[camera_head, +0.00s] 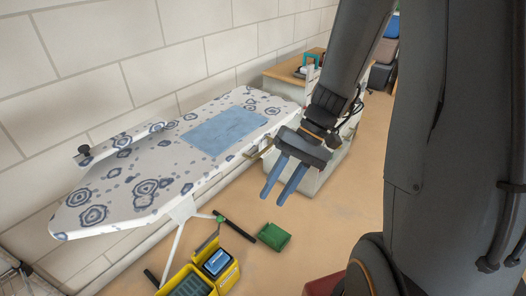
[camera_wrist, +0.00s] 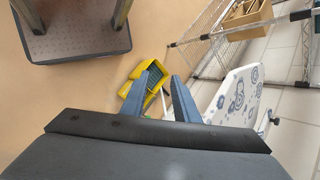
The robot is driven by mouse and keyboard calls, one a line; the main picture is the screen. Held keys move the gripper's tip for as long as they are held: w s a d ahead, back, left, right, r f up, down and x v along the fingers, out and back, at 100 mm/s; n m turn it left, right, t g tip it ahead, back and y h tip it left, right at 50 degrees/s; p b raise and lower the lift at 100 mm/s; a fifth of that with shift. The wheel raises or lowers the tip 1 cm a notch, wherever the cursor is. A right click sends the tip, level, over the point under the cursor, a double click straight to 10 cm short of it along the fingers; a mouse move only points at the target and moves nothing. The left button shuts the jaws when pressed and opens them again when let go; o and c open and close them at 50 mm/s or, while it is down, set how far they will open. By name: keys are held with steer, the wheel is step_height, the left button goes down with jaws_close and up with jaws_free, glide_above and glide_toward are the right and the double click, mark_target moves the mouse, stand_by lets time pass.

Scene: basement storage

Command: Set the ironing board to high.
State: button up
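The ironing board (camera_head: 160,192) stands along the wall, with a white cover patterned in blue-grey circles and a light blue cloth (camera_head: 225,130) lying flat on it. Its light metal legs (camera_head: 178,245) show below the front edge, partly hidden by the board. My gripper (camera_head: 277,191) is in front of the board's right part, pointing down and left, with two blue fingers apart and nothing between them. In the wrist view, my gripper (camera_wrist: 165,92) points towards the yellow bin, with part of the ironing board (camera_wrist: 236,98) at the right. I cannot make out a height lever.
A yellow bin (camera_head: 228,277) with dark and blue items stands on the floor by the board's legs. A green box (camera_head: 273,236) lies to its right. A wooden-topped cabinet (camera_head: 285,72) stands behind. A wire shelf (camera_wrist: 215,25) shows in the wrist view. Floor to the right is partly clear.

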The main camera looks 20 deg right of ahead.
steer(key=w+d+f+m+t+y+b, duration=0.1)
steer(key=w+t+y, duration=0.15)
steer(key=w, duration=0.25)
steer(key=w+d+f+m+t+y, duration=0.2)
steer(key=w+y, duration=0.1)
steer(key=w, duration=0.2)
steer(key=m+t+y, duration=0.1)
steer(key=m+t, duration=0.1)
steer(key=t, duration=0.4)
glide_toward(265, 150)
steer(key=f+x, duration=0.1)
steer(key=x, duration=0.9)
steer(key=shift+w+r, duration=0.3)
jaws_close()
